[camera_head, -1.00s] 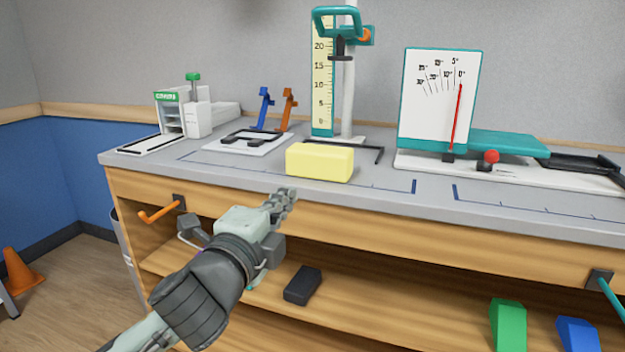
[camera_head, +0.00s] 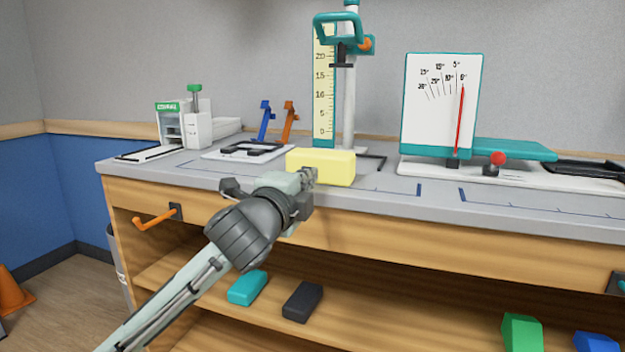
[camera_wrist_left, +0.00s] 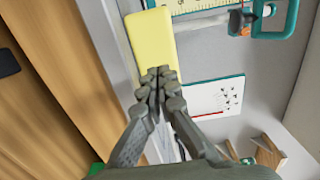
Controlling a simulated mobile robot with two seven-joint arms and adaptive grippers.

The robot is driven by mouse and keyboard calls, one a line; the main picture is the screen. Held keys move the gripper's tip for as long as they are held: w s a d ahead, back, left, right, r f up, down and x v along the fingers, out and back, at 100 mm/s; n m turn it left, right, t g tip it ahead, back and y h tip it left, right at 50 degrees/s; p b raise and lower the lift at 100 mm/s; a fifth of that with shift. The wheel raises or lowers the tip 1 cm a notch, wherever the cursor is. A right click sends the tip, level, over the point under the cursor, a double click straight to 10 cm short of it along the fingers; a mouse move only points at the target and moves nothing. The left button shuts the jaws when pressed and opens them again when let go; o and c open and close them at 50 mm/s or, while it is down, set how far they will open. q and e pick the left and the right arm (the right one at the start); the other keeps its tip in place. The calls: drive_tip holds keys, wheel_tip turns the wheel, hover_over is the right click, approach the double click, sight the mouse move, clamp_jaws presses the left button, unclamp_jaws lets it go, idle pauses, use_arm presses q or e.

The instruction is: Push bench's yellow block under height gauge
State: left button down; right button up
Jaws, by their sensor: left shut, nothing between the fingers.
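The yellow block (camera_head: 328,166) lies on the bench top near its front edge, in front of the height gauge (camera_head: 324,95). The gauge has a yellow scale, a white post and a teal-handled slider raised high above the bench. My left gripper (camera_head: 309,176) is shut and empty, with its fingertips at the front face of the block, toward its left part. In the left wrist view the shut fingertips (camera_wrist_left: 158,75) overlap one end of the yellow block (camera_wrist_left: 151,42); whether they touch it I cannot tell. My right gripper is not in view.
A dial board (camera_head: 440,105) with a red needle stands at the right on a white base with a red knob. A green-topped device (camera_head: 185,125) stands at the back left. Blue and orange stands (camera_head: 288,122) are behind a small white plate. Loose blocks lie on the shelf below.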

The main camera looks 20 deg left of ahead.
sight(318, 166)
use_arm(q)
drive_tip(key=shift+w+b, duration=0.3)
drive_tip(key=shift+w, duration=1)
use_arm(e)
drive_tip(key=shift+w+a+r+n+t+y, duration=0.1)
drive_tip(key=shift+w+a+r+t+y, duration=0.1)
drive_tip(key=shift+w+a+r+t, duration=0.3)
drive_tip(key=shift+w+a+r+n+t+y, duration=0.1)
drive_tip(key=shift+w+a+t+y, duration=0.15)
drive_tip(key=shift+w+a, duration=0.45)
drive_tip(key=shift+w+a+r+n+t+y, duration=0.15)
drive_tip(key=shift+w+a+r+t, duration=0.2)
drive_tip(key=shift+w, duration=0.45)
use_arm(q)
drive_tip(key=shift+w+r, duration=0.1)
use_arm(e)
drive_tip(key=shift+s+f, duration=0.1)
